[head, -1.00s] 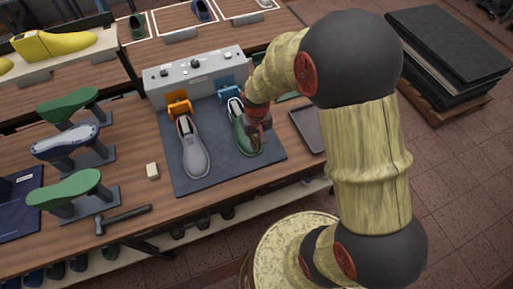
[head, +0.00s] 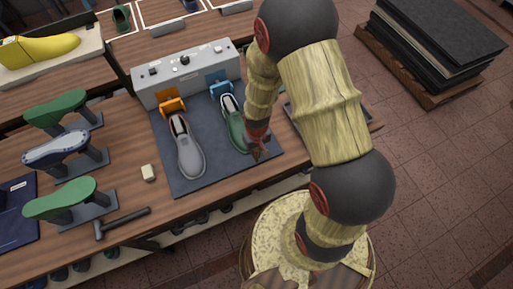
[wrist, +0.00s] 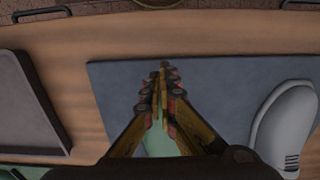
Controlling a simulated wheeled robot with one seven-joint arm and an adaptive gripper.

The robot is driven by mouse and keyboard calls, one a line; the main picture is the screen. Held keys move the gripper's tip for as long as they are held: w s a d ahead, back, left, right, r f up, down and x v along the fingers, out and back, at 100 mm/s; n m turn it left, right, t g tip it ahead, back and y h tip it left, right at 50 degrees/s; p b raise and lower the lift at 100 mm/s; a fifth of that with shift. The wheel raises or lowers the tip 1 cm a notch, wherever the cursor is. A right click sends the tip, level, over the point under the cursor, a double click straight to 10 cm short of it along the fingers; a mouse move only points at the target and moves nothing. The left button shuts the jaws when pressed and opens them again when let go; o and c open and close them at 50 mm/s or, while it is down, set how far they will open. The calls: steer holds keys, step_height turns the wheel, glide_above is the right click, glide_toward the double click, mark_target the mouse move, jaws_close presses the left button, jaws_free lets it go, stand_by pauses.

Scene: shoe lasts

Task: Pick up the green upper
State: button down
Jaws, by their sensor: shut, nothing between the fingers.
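The green upper (head: 234,128) lies on the dark mat (head: 213,176), its heel end by a blue clamp (head: 221,89). My gripper (head: 260,154) is at its toe end in the head view, and the arm covers part of its right side. In the wrist view the jaws (wrist: 163,72) are closed together with nothing between them. A patch of the green upper (wrist: 158,140) shows between the finger bases. I cannot tell whether the fingers touch it.
A grey shoe (head: 187,150) lies left of the green upper by an orange clamp (head: 172,106). A grey control box (head: 188,75) stands behind. A tray (wrist: 32,105) is beside the mat. Green lasts (head: 60,198), a hammer (head: 122,220) and a small block (head: 148,173) are at left.

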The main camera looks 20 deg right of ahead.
steer(key=w, duration=0.1)
steer(key=w+f, duration=0.1)
steer(key=w, duration=0.1)
steer(key=shift+w, duration=0.5)
steer(key=shift+w+f, duration=0.1)
steer(key=shift+w, duration=0.8)
steer(key=shift+s, duration=0.1)
